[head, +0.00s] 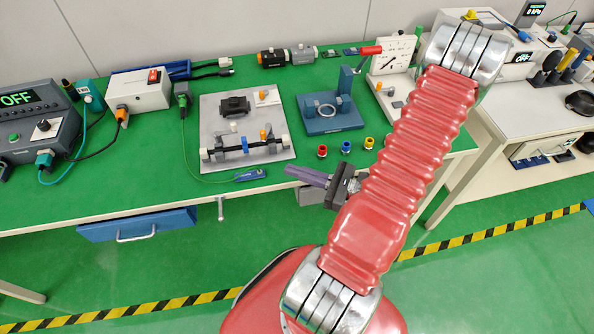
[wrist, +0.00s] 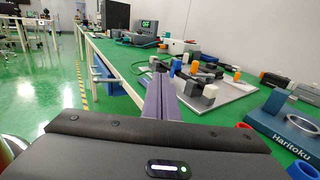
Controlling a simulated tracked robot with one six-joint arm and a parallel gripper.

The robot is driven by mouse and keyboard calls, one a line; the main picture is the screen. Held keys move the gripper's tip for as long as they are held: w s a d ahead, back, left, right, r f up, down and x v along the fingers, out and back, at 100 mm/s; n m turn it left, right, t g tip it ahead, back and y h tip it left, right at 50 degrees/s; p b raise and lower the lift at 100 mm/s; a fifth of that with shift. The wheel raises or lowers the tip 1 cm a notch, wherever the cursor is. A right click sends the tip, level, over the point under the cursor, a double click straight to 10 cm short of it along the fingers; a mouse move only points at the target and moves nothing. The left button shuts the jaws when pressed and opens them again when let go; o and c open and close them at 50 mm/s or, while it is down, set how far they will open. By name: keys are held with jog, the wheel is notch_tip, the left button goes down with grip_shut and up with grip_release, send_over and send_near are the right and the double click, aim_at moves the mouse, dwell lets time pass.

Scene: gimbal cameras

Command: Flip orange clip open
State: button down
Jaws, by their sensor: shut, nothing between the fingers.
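A grey plate (head: 215,175) on the green bench carries a dark bar assembly (head: 232,147) with a blue middle piece and light end blocks. A small orange piece (head: 264,134) stands at the bar's right part, and another orange piece (head: 263,94) is near the plate's back right. I cannot tell for sure which is the clip or whether it is open. The plate shows in the wrist view (wrist: 232,98), with an orange piece (wrist: 237,75) upright on it. My gripper (head: 288,170), with purple fingers, is shut and empty, apart from the plate, near the bench's front edge.
A blue fixture with a ring (head: 312,127) stands right of the plate. Red, blue and yellow rings (head: 346,147) sit before it. A blue tool (head: 250,175) with a green cable lies along the front edge. An open blue drawer (head: 138,225) juts out below.

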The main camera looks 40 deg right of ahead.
aim_at(266, 135)
jog(key=shift+h, duration=0.3)
jog(key=d, duration=0.9)
jog(key=shift+s, duration=0.35)
jog(key=shift+d, duration=0.1)
jog(key=shift+w, duration=0.1)
jog(key=shift+x, duration=6.95)
jog(key=shift+r, duration=0.2)
